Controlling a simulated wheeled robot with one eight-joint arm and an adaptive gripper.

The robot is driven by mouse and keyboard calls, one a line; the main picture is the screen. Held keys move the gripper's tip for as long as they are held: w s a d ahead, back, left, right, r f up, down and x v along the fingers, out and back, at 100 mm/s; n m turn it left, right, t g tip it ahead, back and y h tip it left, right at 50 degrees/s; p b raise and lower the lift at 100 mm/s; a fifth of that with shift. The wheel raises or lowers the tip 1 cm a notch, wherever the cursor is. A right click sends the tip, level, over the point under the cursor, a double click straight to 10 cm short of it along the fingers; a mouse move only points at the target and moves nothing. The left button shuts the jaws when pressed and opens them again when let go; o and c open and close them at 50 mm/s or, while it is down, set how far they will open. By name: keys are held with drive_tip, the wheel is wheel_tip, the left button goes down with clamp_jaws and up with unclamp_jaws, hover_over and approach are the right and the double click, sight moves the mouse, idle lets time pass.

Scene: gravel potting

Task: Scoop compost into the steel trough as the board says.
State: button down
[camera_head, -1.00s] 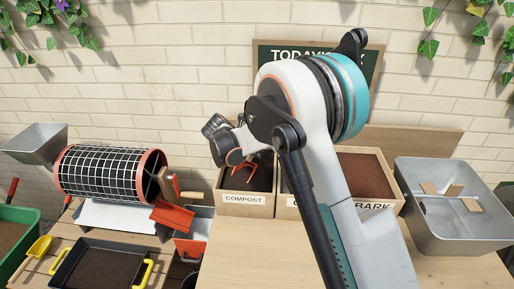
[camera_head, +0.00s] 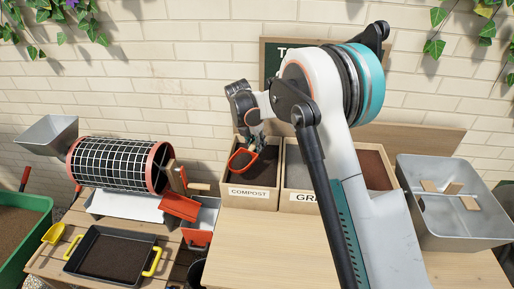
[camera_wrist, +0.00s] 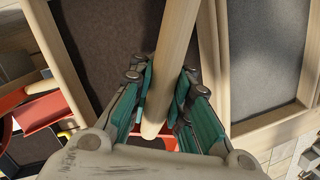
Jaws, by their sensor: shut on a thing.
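My gripper (camera_head: 254,140) is shut on the wooden handle (camera_wrist: 172,65) of a red scoop (camera_head: 243,160); the handle lies between its green finger pads in the wrist view. The scoop is tilted, over or in the left part of the wooden box labelled COMPOST (camera_head: 249,193), which holds dark compost (camera_head: 262,172). I cannot tell whether it touches the compost or carries any. The steel trough (camera_head: 455,235) stands at the far right with several wooden pieces in its upper part. The board (camera_head: 270,62) on the wall is mostly hidden behind my arm, so its text is unreadable.
A box with a label starting GR (camera_head: 303,197) stands beside the compost box, and a brown-filled box (camera_head: 374,170) is farther right. At left are a mesh drum (camera_head: 118,165), a dark tray (camera_head: 110,258) and a yellow scoop (camera_head: 53,233). The table front (camera_head: 260,250) is clear.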

drive_tip(key=shift+g+y, duration=0.4)
drive_tip(key=shift+g, duration=0.1)
drive_tip(key=shift+w+d+r+p, duration=0.2)
drive_tip(key=shift+r+p, duration=0.2)
drive_tip(key=shift+r, duration=0.35)
drive_tip(key=shift+w+d+r+p, duration=0.2)
drive_tip(key=shift+r+p, duration=0.25)
drive_tip(key=shift+r, duration=0.35)
drive_tip(key=shift+w+d+r+p, duration=0.1)
drive_tip(key=shift+w+r+p, duration=0.25)
drive_tip(key=shift+r, duration=0.4)
drive_tip(key=shift+s, duration=0.1)
